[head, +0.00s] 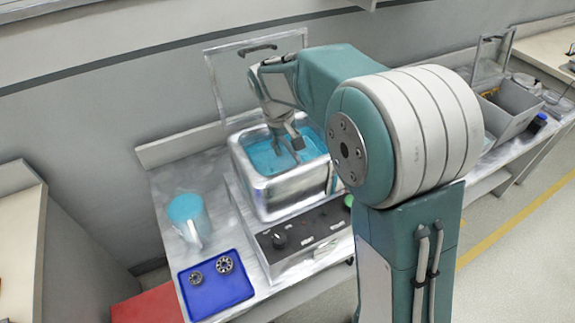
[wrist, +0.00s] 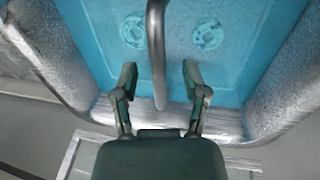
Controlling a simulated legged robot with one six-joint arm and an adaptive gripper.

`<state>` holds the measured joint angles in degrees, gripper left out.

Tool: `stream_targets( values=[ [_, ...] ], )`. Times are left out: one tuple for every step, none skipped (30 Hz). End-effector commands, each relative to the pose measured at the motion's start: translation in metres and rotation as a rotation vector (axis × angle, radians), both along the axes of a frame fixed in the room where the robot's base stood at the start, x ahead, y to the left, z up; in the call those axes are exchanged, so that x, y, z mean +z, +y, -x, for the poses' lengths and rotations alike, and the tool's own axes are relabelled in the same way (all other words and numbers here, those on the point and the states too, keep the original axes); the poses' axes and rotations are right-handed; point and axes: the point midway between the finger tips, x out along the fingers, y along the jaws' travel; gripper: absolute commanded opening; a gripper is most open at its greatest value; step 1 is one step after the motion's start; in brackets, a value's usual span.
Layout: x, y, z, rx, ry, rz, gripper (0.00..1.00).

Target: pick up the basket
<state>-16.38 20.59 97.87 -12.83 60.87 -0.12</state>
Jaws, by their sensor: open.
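A silver tank (head: 275,190) holding blue liquid stands on the bench under my arm. In the wrist view, a grey metal bar (wrist: 157,50), which looks like the basket's handle, runs between my fingers. Two round ring shapes (wrist: 208,36) show in the blue below it. The rest of the basket is hard to make out. My gripper (wrist: 160,76) is open, with one finger on each side of the bar and a visible gap to both. In the head view, my gripper (head: 290,145) is low over the tank's opening.
A raised clear lid (head: 216,92) stands behind the tank. A control panel (head: 305,235) with a knob is in front. A blue tray (head: 215,298) with two metal rings and a jug of blue liquid (head: 187,212) are at left. A grey bin (head: 512,122) is at far right.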

Motion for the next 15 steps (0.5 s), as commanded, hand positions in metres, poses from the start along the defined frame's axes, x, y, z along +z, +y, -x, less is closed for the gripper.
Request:
stream_targets(
  values=[
    [-0.0026,-0.0008,0.0001,0.000,0.001,0.000,0.58],
    [-0.0033,-0.0010,0.0000,0.000,0.001,0.000,0.58],
    [-0.0036,-0.0010,0.0000,0.000,0.001,0.000,0.58],
    [-0.0036,-0.0010,0.0000,0.000,0.000,0.000,0.58],
    [-0.0035,-0.0010,0.0000,0.000,0.000,0.000,0.58],
    [-0.0034,-0.0010,0.0000,0.000,0.000,0.000,0.58],
    [-0.0033,-0.0010,0.0000,0.000,0.000,0.000,0.58],
    [-0.0033,-0.0009,-0.0001,0.000,0.000,0.000,0.54],
    [-0.0033,-0.0009,-0.0001,0.000,0.000,0.000,0.36],
    [-0.0032,-0.0009,0.0000,0.000,0.000,0.000,0.23],
    [-0.0032,-0.0009,0.0000,0.000,0.000,0.000,0.09],
    [-0.0032,-0.0009,0.0000,0.000,0.000,0.000,0.00],
    [-0.0031,-0.0008,-0.0001,0.000,0.000,0.000,0.00],
    [-0.0032,-0.0008,-0.0001,0.000,0.000,0.000,0.00],
    [-0.0033,-0.0008,-0.0001,0.000,0.000,0.000,0.00]
  ],
)
